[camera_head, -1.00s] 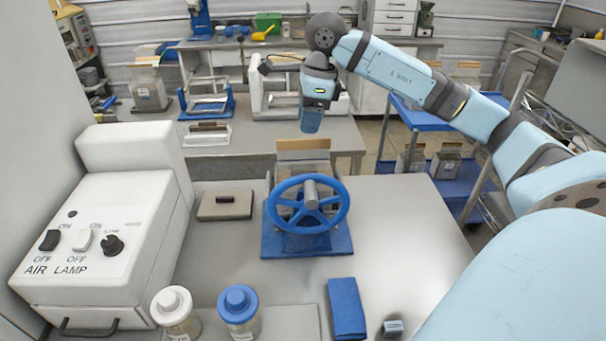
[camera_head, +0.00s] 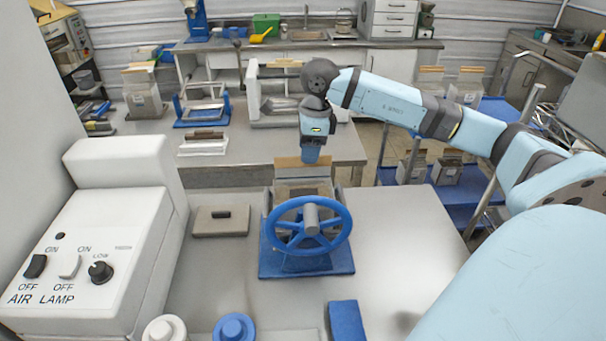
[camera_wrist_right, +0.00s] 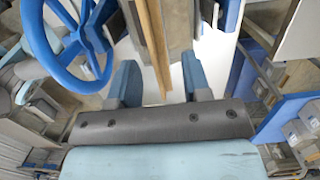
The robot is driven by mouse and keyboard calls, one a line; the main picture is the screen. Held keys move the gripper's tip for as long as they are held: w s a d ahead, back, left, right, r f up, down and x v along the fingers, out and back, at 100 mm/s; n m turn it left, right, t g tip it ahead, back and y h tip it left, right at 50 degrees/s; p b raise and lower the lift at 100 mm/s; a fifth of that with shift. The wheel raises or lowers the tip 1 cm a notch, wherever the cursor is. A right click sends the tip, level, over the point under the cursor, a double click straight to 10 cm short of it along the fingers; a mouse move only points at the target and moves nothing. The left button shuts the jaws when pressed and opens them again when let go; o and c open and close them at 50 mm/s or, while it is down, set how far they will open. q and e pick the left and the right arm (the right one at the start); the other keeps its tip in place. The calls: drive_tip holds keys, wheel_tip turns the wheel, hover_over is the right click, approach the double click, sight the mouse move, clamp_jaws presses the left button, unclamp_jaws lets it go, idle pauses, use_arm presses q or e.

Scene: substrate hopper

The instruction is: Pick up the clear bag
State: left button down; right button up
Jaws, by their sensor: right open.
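A clear bag (camera_head: 285,187) with a tan top strip (camera_head: 290,163) stands upright behind the blue handwheel (camera_head: 308,228), which partly hides it. My right gripper (camera_head: 311,154) points down at the top strip. In the right wrist view, the gripper (camera_wrist_right: 160,82) is open, with its two blue fingers on either side of the tan strip (camera_wrist_right: 152,45). A gap shows between the right finger and the strip; whether the left finger touches is unclear. My left gripper is not in view.
A white control box (camera_head: 85,255) stands at the left. A grey lidded block (camera_head: 221,220), a white-capped jar (camera_head: 165,328) and a blue-capped jar (camera_head: 234,327) are nearby. More bags stand on a blue cart (camera_head: 465,207) at the right. The table is clear right of the wheel.

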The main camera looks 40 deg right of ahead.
sight(303, 181)
drive_tip(key=shift+a+f, duration=0.1)
drive_tip(key=shift+f, duration=0.2)
drive_tip(key=f, duration=0.1)
drive_tip(key=f+p, duration=0.1)
drive_tip(key=f, duration=0.1)
drive_tip(key=w+f, duration=0.1)
drive_tip(key=shift+a+f+p, duration=0.25)
drive_tip(key=shift+a+p, duration=0.1)
drive_tip(key=shift+p, duration=0.05)
drive_tip(key=shift+s, duration=0.1)
drive_tip(key=c, duration=0.3)
clamp_jaws()
idle(0.3)
